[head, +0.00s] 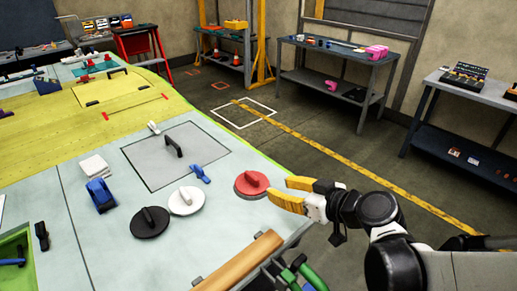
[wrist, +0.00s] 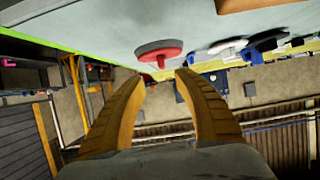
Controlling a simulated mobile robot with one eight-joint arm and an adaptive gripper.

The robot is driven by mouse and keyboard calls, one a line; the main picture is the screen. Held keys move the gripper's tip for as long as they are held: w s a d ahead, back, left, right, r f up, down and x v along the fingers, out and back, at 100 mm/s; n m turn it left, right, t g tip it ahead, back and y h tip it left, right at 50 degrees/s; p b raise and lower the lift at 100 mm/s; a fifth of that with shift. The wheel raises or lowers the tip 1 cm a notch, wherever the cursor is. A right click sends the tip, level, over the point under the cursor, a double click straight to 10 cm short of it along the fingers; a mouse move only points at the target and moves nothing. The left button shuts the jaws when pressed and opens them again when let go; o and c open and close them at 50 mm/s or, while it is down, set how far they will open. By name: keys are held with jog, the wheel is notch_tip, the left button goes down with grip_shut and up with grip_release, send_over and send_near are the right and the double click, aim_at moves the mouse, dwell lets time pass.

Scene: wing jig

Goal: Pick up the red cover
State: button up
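The red cover (head: 243,190) is a round disc with a raised handle, lying on the light grey table surface near its right edge. My gripper (head: 279,192) has two yellow fingers, spread apart and empty, just to the right of the cover and pointing at it. In the wrist view, which is upside down, the red cover (wrist: 158,50) shows ahead of the fingertips, roughly centred between them. My gripper (wrist: 160,77) is open there, and its fingers do not visibly touch the cover. The gap between fingers and handle is hard to judge.
A white cover (head: 184,208) and a black cover (head: 140,231) lie left of the red one. A blue clamp (head: 201,174), a blue tool (head: 101,195) and a square panel with a handle (head: 150,162) are nearby.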

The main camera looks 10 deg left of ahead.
aim_at(257, 179)
jog(key=shift+w+a, duration=0.2)
jog(key=shift+a, duration=0.1)
jog(key=b+x, duration=0.3)
jog(key=x, duration=0.7)
jog(key=shift+w+a, duration=0.3)
jog(key=shift+a, duration=0.05)
jog(key=shift+s+r, duration=0.1)
jog(key=shift+r, duration=0.05)
jog(key=shift+c, duration=0.4)
grip_shut()
